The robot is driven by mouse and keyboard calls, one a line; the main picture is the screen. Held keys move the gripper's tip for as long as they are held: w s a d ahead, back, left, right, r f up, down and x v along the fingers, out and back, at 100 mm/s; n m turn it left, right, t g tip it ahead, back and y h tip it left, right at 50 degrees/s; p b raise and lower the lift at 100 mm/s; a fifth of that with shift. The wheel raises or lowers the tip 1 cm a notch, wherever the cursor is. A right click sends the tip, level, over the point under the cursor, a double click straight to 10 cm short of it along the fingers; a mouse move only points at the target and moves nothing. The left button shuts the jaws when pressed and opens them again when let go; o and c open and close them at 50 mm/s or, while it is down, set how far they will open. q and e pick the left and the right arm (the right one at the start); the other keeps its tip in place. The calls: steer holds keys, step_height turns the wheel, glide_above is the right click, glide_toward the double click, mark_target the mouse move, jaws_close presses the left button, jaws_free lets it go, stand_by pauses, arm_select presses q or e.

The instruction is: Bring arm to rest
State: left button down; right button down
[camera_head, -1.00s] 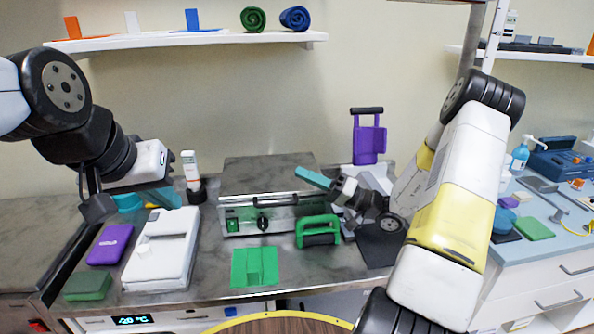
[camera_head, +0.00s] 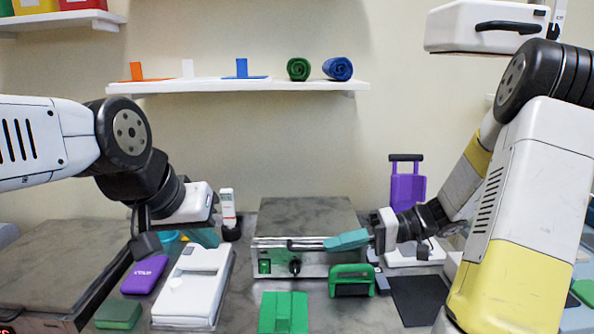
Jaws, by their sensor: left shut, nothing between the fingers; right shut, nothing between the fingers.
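My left gripper (camera_head: 205,238) is above the left part of the counter, over the white device (camera_head: 192,290). Its teal fingers are shut and empty, partly hidden by its own body. My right gripper (camera_head: 346,240) points left, with its teal fingers shut and empty. Its fingertips overlap the front of the steel box (camera_head: 330,258) near the right part of the handle; I cannot tell whether they touch. The green-handled block (camera_head: 352,281) is just below the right fingers in the picture.
A purple pouch (camera_head: 145,274) and a green block (camera_head: 118,314) lie at left. A green holder (camera_head: 283,312) is front centre, a dark mat (camera_head: 419,300) at right. A purple cart-shaped item (camera_head: 407,187) stands behind. A wall shelf (camera_head: 215,86) holds rolled mats.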

steer(key=s+d+r+m+t+h, duration=0.4)
steer(key=s+r+t+h, duration=0.2)
steer(key=s+r+h, duration=0.3)
steer(key=s+h, duration=0.1)
steer(key=h, duration=0.3)
steer(key=shift+s+d+r+t, duration=0.2)
steer(key=shift+s+t, duration=0.15)
steer(key=shift+t, duration=0.05)
